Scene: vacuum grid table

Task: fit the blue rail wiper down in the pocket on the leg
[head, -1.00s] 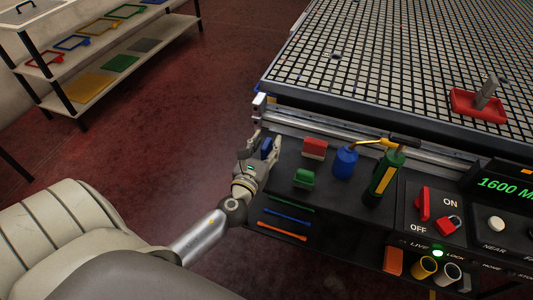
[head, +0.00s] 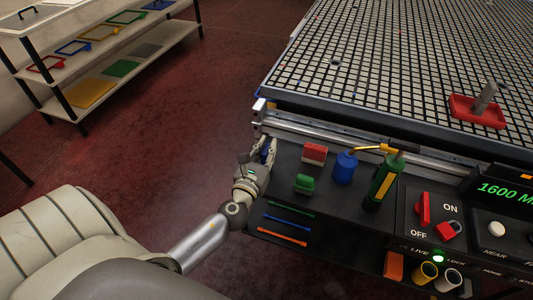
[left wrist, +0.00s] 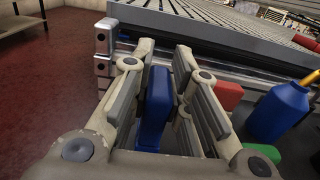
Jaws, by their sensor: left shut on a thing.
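The blue rail wiper (left wrist: 155,105) stands between the fingers of my left gripper (left wrist: 158,85) in the left wrist view. In the head view, the wiper (head: 269,149) is partly covered by my left gripper (head: 262,152), which is shut on it. The gripper is at the left end of the metal rail, near the table's front left corner. A silvery metal block on the leg (left wrist: 104,40) shows just beyond and left of the fingers; it is also at the corner in the head view (head: 259,106). I cannot make out the pocket. My right gripper is out of view.
Red (head: 315,153) and green (head: 304,183) blocks, a blue bottle (head: 344,168) and a green-yellow tool (head: 384,182) stand on the black shelf (head: 330,205) to the right. The grid table (head: 400,75) lies behind. Open floor is on the left.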

